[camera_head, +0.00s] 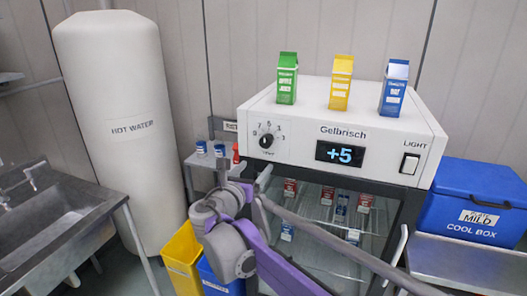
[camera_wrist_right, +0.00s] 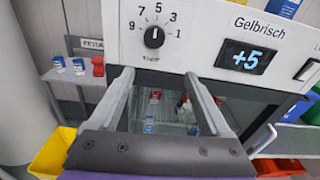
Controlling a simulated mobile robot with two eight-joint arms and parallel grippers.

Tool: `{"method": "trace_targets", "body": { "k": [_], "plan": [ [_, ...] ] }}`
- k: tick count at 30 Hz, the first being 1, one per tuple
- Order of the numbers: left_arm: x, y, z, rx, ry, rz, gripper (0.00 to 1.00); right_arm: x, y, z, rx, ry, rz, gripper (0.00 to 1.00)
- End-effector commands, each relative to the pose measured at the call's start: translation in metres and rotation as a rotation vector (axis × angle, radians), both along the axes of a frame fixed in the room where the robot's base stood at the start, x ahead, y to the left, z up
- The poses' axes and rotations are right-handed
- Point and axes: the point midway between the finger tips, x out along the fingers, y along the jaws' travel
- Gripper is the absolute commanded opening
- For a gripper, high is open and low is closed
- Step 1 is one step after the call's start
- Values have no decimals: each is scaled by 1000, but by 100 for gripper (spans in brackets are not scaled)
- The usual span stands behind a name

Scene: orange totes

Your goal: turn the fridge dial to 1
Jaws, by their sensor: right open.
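The fridge dial (camera_head: 266,141) is a round black knob on the left of the white control panel. It also shows in the right wrist view (camera_wrist_right: 154,38), ringed by 9, 7, 5, 3 and 1, its pale mark pointing up, about at 5. The display (camera_head: 339,153) reads +5. My right gripper (camera_head: 254,172) is just below the dial in the head view. In the right wrist view its two fingers (camera_wrist_right: 159,75) are spread, with nothing between them, and their tips lie below the dial, apart from it. My left gripper is not in view.
Green (camera_head: 287,78), yellow (camera_head: 341,82) and blue (camera_head: 394,87) cartons stand on the fridge top (camera_head: 315,97). A light switch (camera_head: 410,163) is right of the display. A blue cool box (camera_head: 478,204) stands right, a white hot-water tank (camera_head: 128,130) left.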

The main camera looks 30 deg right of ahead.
Motion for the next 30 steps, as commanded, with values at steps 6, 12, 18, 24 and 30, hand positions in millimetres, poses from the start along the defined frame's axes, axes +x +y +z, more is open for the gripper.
{"method": "trace_targets", "body": {
  "k": [6, 12, 18, 24, 30],
  "plan": [
    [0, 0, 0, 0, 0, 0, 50, 21, -4, 13, -118, 44, 15, 81],
    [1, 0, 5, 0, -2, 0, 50, 43, -33, 14, -115, 43, 13, 81],
    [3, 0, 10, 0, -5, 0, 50, 66, -60, 14, -113, 42, 14, 81],
    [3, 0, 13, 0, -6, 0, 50, 80, -75, 13, -112, 41, 16, 81],
    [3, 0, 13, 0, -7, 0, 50, 83, -78, 13, -111, 42, 17, 81]
  ]
}}
